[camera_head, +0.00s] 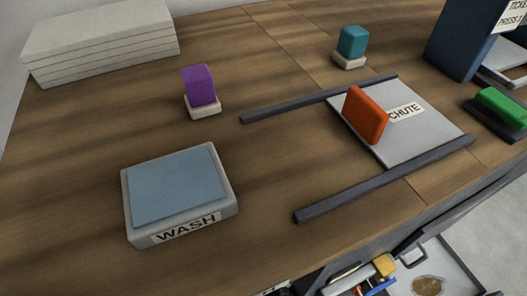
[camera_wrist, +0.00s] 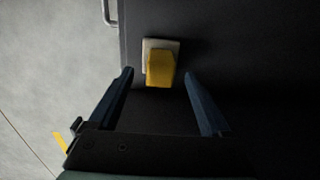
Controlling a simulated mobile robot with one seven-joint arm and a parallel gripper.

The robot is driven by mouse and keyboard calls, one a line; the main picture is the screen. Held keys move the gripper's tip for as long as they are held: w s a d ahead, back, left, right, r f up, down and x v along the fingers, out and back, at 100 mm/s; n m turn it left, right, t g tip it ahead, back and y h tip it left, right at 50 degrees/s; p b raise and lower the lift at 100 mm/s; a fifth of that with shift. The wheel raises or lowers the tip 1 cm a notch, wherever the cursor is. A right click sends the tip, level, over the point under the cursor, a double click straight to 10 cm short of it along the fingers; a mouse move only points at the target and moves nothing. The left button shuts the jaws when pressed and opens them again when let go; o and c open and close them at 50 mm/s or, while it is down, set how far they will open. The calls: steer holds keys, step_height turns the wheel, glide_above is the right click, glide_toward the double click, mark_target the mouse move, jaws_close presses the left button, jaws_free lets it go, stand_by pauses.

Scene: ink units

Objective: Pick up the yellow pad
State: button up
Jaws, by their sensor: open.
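The yellow pad (camera_wrist: 161,70) sits on a pale base (camera_wrist: 150,45) over a dark surface in the wrist view. My gripper (camera_wrist: 159,76) is open, with one dark blue finger on each side of the pad. The fingertips are level with the pad in the picture, with a visible gap on both sides; I cannot tell their height above it. In the head view a yellow block (camera_head: 384,264), probably the same pad, shows low at the bottom edge, below the tabletop, partly hidden by what seems to be my arm.
On the wooden table stand a purple pad (camera_head: 199,86), a teal pad (camera_head: 353,42), an orange pad (camera_head: 365,115) on the CHUTE plate (camera_head: 400,140) between dark rails, a green pad (camera_head: 502,107) and the WASH box (camera_head: 178,187). A metal handle (camera_wrist: 109,12) is at the dark surface's left edge.

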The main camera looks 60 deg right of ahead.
step_height(320, 180, down, 5)
steer(key=b, duration=0.3)
steer(key=shift+s+d, duration=0.1)
steer(key=shift+d, duration=0.05)
steer(key=shift+c, duration=0.3)
jaws_close()
